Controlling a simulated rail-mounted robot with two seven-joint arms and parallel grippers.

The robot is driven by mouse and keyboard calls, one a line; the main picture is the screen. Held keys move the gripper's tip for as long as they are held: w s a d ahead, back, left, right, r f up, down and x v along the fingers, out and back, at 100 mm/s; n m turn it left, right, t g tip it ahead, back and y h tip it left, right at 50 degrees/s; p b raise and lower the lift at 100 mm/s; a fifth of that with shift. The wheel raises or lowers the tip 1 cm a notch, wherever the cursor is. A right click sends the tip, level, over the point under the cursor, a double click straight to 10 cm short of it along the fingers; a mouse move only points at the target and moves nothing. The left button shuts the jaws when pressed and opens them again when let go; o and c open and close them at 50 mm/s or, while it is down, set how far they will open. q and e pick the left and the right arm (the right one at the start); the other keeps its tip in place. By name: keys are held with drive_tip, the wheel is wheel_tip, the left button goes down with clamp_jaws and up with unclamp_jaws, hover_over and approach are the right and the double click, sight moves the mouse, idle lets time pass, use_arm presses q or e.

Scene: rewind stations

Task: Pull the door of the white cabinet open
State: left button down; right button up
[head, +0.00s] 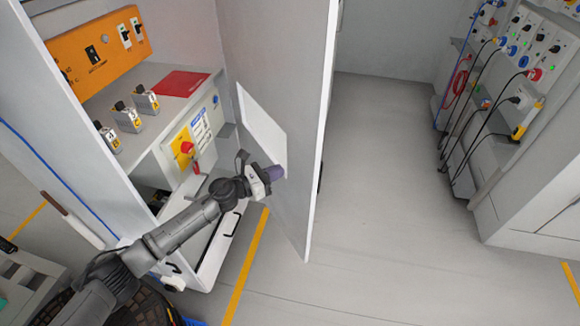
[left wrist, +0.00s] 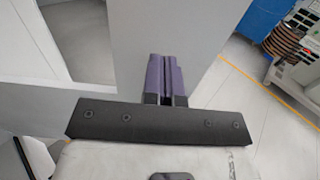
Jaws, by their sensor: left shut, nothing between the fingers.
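The white cabinet (head: 60,50) stands at the left in the head view. Its door (head: 305,110) stands wide open, swung out to the right, with its inner face towards the cabinet. My left gripper (head: 276,173) is at the inner face of the door, near a pale panel (head: 262,130) on it. The purple fingers (left wrist: 167,78) show closed together and empty in the left wrist view, in front of a grey surface. I cannot tell whether they touch the door. My right gripper is not in view.
Inside the cabinet are an orange panel (head: 98,48), several small switches and a box with a red knob (head: 186,147). A grey station (head: 530,130) with cables stands at the right. The floor (head: 390,200) between is clear. A yellow line (head: 245,265) crosses it.

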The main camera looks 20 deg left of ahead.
sight(297, 163)
use_arm(q)
drive_tip(key=shift+x, duration=2.35)
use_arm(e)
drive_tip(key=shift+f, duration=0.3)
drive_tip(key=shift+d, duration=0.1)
